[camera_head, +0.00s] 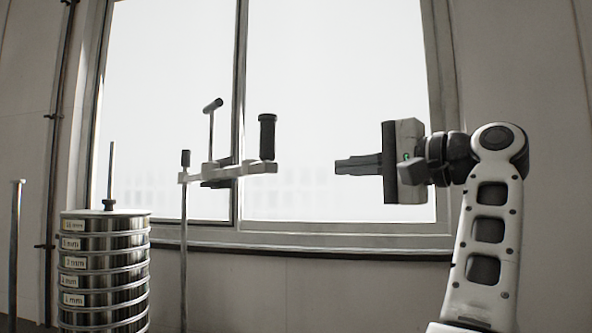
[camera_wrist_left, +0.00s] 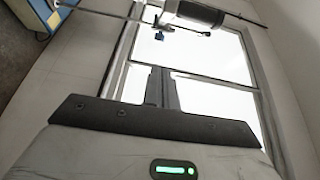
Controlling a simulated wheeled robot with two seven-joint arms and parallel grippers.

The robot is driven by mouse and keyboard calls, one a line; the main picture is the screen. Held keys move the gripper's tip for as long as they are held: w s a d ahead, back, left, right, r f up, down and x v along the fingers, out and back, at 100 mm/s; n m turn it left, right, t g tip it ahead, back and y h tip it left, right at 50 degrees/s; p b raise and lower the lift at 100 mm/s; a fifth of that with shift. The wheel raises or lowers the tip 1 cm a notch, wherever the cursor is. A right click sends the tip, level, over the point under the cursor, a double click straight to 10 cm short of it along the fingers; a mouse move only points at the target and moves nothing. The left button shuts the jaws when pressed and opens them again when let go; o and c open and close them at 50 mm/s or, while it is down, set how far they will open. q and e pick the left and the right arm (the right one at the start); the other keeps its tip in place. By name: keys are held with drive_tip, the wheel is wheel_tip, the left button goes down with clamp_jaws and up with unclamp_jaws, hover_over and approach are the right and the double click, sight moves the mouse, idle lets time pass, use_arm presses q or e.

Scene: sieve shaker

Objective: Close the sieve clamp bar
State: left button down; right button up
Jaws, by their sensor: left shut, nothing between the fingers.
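The clamp bar (camera_head: 245,169) is a pale horizontal bar at the top of a thin upright rod, right of and higher than the sieve stack. It carries a black upright grip (camera_head: 267,137) at its right end and a T-handled screw (camera_head: 211,115). The sieve stack (camera_head: 104,268) has several steel rings with labels and a lid with a threaded rod. My left gripper (camera_head: 337,166) is shut and empty, pointing left, apart from the bar at about its height. Its closed fingers (camera_wrist_left: 161,72) show in the left wrist view. My right gripper is out of view.
A second thin rod (camera_head: 16,250) stands left of the stack. A window (camera_head: 330,80) with a dark sill fills the background. A blue and yellow cabinet (camera_wrist_left: 36,16) shows at the top left of the left wrist view. The space between gripper and bar looks clear.

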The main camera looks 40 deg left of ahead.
use_arm(q)
drive_tip(key=s+a+p, duration=0.1)
drive_tip(key=s+a, duration=0.3)
drive_tip(key=a, duration=0.4)
drive_tip(key=shift+s+a, duration=0.15)
drive_tip(key=shift+a, duration=0.1)
drive_tip(key=shift+s+a+f, duration=0.1)
